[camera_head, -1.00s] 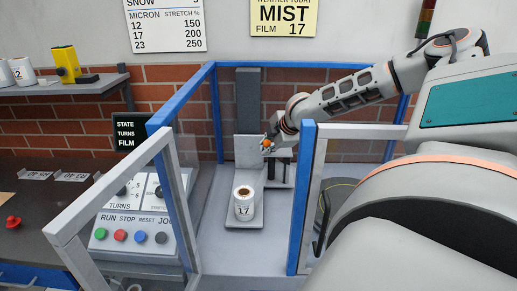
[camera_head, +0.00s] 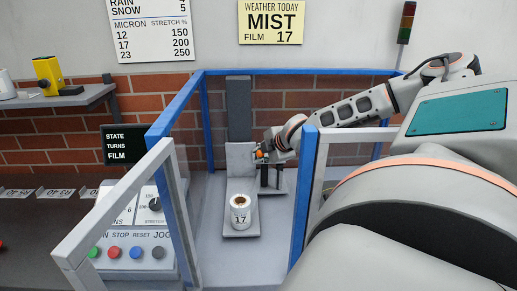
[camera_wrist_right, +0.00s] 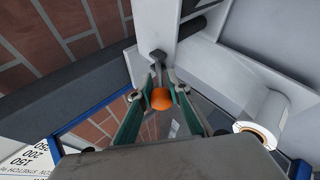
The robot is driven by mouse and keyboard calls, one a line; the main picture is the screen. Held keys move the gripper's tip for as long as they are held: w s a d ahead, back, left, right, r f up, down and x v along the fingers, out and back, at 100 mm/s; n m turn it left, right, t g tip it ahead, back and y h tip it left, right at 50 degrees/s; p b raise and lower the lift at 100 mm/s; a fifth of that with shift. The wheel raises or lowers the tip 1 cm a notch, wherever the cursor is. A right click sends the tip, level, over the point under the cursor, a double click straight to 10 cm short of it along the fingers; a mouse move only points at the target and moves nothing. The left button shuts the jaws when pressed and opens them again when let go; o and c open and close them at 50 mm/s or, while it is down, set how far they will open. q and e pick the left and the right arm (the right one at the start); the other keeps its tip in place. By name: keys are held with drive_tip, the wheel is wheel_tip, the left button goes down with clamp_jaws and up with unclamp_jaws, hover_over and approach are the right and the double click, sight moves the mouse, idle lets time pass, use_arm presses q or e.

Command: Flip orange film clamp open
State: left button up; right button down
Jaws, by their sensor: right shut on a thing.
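The orange film clamp (camera_head: 259,154) is a small orange knob at the grey carriage plate, behind the blue frame. In the right wrist view the orange knob (camera_wrist_right: 161,98) sits between the fingertips. A dark lever end (camera_wrist_right: 157,57) shows just beyond it. My right gripper (camera_head: 262,154) reaches in from the right, and its fingers are shut on the orange knob. The fingers partly cover the clamp in the head view, so its hinge and angle cannot be told. My left gripper is not in view.
A film roll marked 17 (camera_head: 240,212) stands on the grey carriage foot below the clamp. Blue posts (camera_head: 305,195) and an open grey gate (camera_head: 112,215) border the bay. A control panel (camera_head: 130,240) with coloured buttons is at left. A grey mast (camera_head: 238,110) rises behind.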

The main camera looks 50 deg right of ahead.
drive_tip(key=shift+f, duration=0.1)
drive_tip(key=c, duration=1.9)
unclamp_jaws()
drive_tip(key=shift+s, duration=0.1)
drive_tip(key=shift+s+r, duration=0.1)
drive_tip(key=shift+r, duration=0.15)
drive_tip(key=v, duration=1.1)
drive_tip(key=shift+s+a+r, duration=0.1)
drive_tip(key=shift+s+a, duration=0.05)
drive_tip(key=shift+s, duration=0.1)
